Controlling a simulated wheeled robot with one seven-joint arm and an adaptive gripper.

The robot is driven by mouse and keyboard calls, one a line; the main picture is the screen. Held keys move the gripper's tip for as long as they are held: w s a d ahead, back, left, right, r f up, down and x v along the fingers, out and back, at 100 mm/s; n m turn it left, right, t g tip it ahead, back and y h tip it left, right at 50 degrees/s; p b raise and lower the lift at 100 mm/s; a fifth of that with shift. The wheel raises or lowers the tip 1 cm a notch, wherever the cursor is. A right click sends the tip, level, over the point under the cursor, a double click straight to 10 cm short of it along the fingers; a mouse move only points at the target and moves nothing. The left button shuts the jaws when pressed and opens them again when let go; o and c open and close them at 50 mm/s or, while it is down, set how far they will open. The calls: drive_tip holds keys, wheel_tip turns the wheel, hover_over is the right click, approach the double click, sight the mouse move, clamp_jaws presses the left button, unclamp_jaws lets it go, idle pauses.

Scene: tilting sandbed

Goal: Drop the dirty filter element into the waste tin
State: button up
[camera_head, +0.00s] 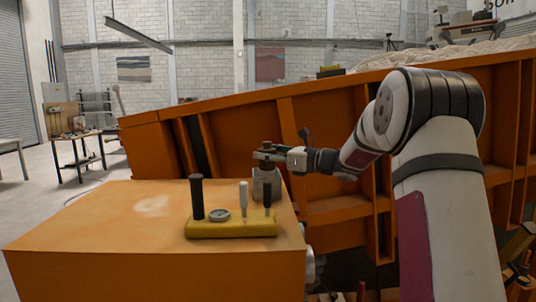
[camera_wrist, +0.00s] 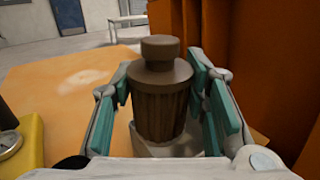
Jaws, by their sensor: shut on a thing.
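The dirty filter element (camera_wrist: 160,105) is a brown pleated cylinder with a round knob on top, upright in the wrist view. My gripper (camera_wrist: 163,88) is shut on it, with teal pads on both sides of it. In the head view my gripper (camera_head: 266,155) is over the far right part of the orange box top. A grey cylindrical container (camera_head: 266,187) stands there directly under my gripper; it may be the waste tin. A pale rim (camera_wrist: 165,148) shows below the filter in the wrist view. I cannot tell whether the filter's lower end is inside it.
A yellow panel (camera_head: 230,229) with a gauge and several upright levers sits on the orange box (camera_head: 110,215), close in front of the container. The tilted orange sandbed wall (camera_head: 330,122) rises just behind and to the right. The left part of the box top is clear.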

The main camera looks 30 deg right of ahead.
drive_tip(key=shift+f, duration=0.2)
drive_tip(key=shift+f, duration=0.15)
drive_tip(key=shift+f, duration=0.25)
drive_tip(key=o, duration=1.3)
drive_tip(key=shift+r, duration=0.45)
drive_tip(key=b+v, duration=0.1)
drive_tip(key=v, duration=1.1)
drive_tip(key=shift+b, duration=0.4)
